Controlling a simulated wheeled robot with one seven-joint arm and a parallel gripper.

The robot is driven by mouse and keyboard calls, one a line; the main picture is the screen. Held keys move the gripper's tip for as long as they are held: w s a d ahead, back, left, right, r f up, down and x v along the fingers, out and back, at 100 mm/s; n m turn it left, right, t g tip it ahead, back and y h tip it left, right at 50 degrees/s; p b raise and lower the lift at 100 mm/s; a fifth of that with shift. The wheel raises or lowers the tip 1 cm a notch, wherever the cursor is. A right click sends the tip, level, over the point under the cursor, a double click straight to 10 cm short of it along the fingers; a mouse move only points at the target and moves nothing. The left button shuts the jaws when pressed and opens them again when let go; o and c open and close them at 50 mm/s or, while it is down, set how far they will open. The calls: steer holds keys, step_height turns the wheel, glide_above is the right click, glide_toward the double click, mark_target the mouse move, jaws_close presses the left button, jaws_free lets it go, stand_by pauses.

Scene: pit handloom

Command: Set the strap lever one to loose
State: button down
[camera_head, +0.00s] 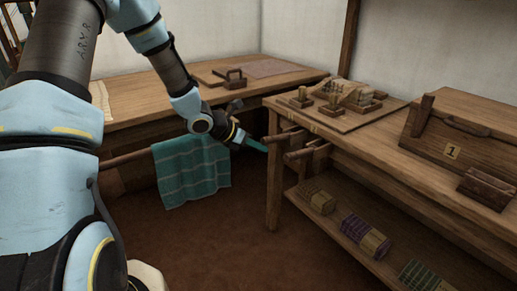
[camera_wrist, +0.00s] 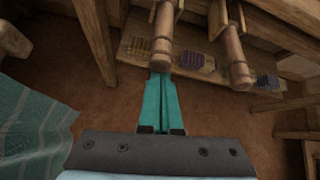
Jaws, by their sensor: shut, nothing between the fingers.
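Two short wooden levers stick out from the left end of the right-hand workbench in the head view: a farther one (camera_head: 288,137) and a nearer one (camera_head: 300,154). In the wrist view, one lever (camera_wrist: 163,40) lies straight ahead of my fingertips and the other (camera_wrist: 234,55) is to its right. I cannot tell which is strap lever one. My gripper (camera_head: 264,148) has teal fingers, shut and empty, pointing at the levers. In the wrist view the fingertips (camera_wrist: 161,76) almost meet the end of the left lever; I cannot tell whether they touch.
The workbench (camera_head: 370,140) holds wooden blocks on a board and a box marked 1 (camera_head: 450,150). Its low shelf (camera_head: 340,225) carries several bundles. A teal striped cloth (camera_head: 190,170) hangs on a rod left of my gripper. Another table (camera_head: 165,97) stands behind. Floor between is clear.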

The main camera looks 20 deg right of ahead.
steer(key=shift+r, duration=0.15)
steer(key=shift+r+y+p, duration=0.3)
steer(key=shift+p, duration=0.95)
